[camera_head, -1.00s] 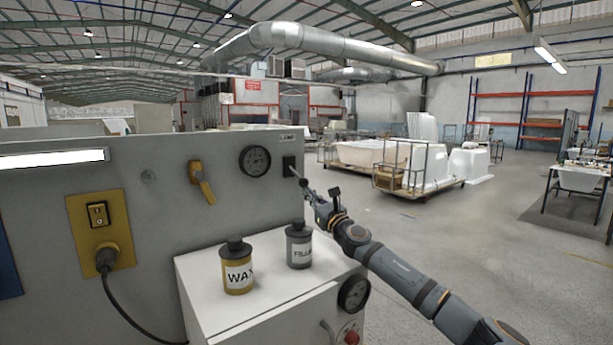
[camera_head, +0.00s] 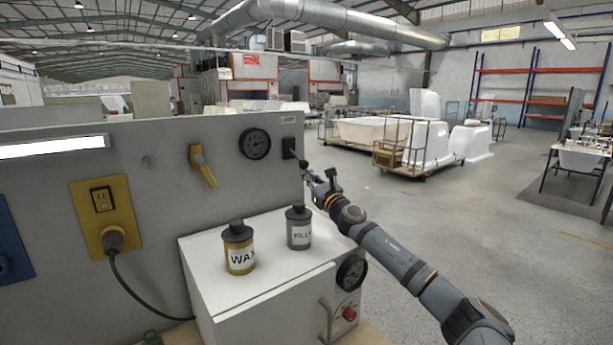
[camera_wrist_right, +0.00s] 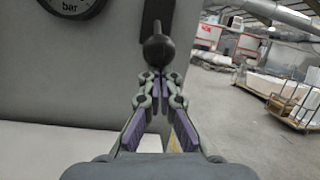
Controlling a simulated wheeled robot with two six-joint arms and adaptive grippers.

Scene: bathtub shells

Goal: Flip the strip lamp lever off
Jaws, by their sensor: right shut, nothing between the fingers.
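A black lever switch (camera_head: 289,148) is mounted near the right end of the grey panel, under a small label. In the right wrist view its dark rounded knob (camera_wrist_right: 158,47) stands out towards me in front of its black plate (camera_wrist_right: 152,14). My right gripper (camera_head: 307,173) is shut and empty, right at the lever. In the right wrist view its fingertips (camera_wrist_right: 158,82) are just below the knob; I cannot tell if they touch it. The strip lamp (camera_head: 52,147) at the panel's left is lit white. My left gripper is not in view.
A yellow-handled valve (camera_head: 203,166) and a round gauge (camera_head: 255,144) are on the panel (camera_head: 150,190). A wax tin (camera_head: 238,248) and a grey filler tin (camera_head: 299,228) stand on the white cabinet (camera_head: 210,290). Open floor lies to the right.

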